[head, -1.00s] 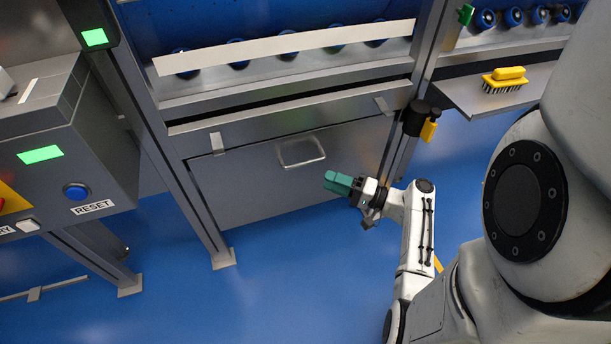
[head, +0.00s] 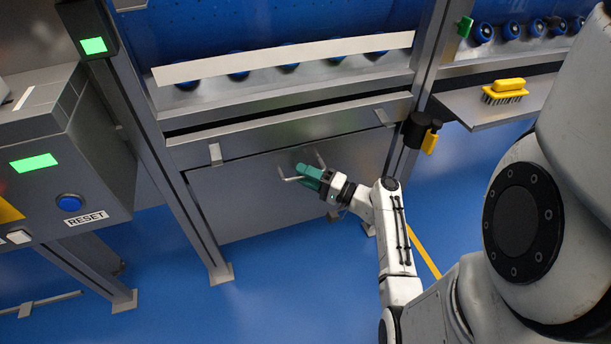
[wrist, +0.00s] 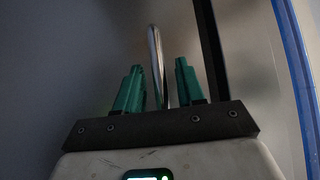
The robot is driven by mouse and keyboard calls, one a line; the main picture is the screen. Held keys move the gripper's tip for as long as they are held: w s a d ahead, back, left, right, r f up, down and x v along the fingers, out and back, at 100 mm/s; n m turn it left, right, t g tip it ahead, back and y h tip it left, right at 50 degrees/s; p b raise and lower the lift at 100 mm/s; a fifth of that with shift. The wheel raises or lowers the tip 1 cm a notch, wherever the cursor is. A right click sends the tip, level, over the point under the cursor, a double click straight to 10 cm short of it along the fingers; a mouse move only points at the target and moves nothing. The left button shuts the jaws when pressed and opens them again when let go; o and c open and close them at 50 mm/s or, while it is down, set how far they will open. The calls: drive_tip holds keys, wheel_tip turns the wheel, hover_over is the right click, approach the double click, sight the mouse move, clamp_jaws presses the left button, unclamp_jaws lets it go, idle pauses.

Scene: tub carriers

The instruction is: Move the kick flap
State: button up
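The kick flap (head: 235,200) is a flat grey metal panel under the machine's front, hanging below a grey rail. Its metal handle (head: 285,178) shows in the head view partly covered by my gripper (head: 309,175), which has green fingers. In the wrist view the handle's shiny bar (wrist: 155,62) stands upright in the picture between the two green fingers of my gripper (wrist: 158,80). The fingers are apart, with a gap visible on each side of the bar. I cannot see contact with it.
A control box with a blue reset button (head: 69,203) stands at the left. A shelf (head: 490,108) with a yellow brush (head: 505,91) juts out at the right. Frame legs (head: 220,272) stand beside the flap. Blue floor is open below.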

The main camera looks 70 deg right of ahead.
drive_tip(key=shift+w, duration=0.1)
clamp_jaws()
idle(0.3)
